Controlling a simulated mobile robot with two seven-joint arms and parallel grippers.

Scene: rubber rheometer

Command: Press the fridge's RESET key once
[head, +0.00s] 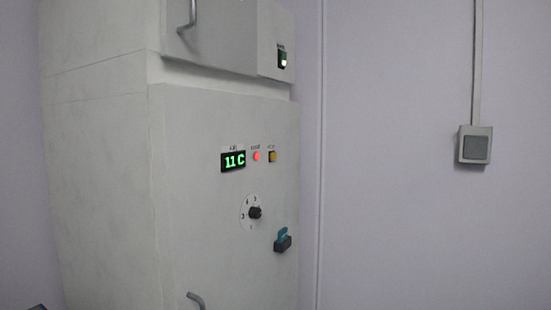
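The fridge (225,240) is a tall pale grey cabinet at the left of the head view. On its front a green-lit display (233,160) reads 11 C. A round red light or button (256,156) sits right of the display. Neither of my grippers is in view, and nothing covers the panel.
Below are a black knob (255,212) on a numbered dial and a teal and dark latch or switch (283,240). A lit switch (282,60) is on the upper section. Metal handles (187,16) project from the front. A grey wall switch (475,146) is at right.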

